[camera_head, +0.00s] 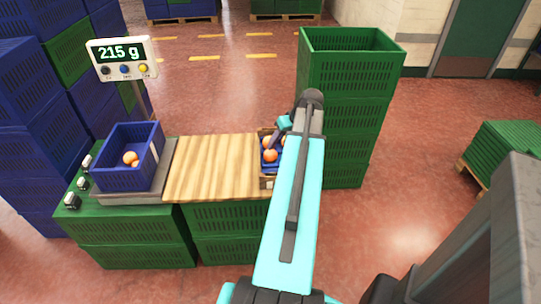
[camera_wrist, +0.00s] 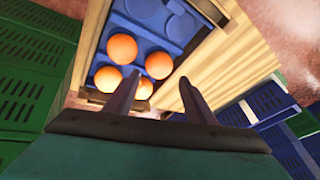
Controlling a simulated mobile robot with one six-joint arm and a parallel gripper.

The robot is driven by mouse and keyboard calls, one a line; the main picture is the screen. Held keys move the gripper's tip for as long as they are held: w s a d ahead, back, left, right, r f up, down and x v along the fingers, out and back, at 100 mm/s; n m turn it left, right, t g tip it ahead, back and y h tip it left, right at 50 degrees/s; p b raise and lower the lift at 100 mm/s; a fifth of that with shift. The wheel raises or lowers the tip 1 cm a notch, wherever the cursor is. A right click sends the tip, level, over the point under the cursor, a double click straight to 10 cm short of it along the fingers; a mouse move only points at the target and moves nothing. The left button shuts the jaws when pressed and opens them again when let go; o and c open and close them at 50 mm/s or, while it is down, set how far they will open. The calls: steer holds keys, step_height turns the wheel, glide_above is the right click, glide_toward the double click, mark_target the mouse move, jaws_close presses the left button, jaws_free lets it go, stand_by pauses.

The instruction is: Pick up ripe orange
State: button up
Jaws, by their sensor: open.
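Several oranges sit in a blue tray inside a wooden box. In the head view one orange (camera_head: 270,156) shows clearly, with others partly hidden by my arm. In the wrist view there is a far orange (camera_wrist: 122,48), a right one (camera_wrist: 159,65), a left one (camera_wrist: 108,79) and a near one (camera_wrist: 141,88). The blue tray (camera_wrist: 152,18) has empty cups at the far end. My gripper (camera_wrist: 158,78) is open and empty, with its fingers pointing over the box near the right and near oranges. I cannot tell the exact height gap.
A wooden board (camera_head: 210,168) lies left of the box. A blue crate (camera_head: 128,178) with oranges stands on a scale whose display (camera_head: 122,58) reads 215 g. A tall green crate stack (camera_head: 345,110) stands close right of the box.

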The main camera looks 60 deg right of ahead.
mark_target(273, 151)
steer(key=shift+x, duration=1.4)
steer(key=shift+x, duration=2.6)
steer(key=c, duration=0.8)
steer(key=shift+o, duration=0.2)
steer(key=shift+r, duration=0.15)
steer(key=shift+r, duration=4.9)
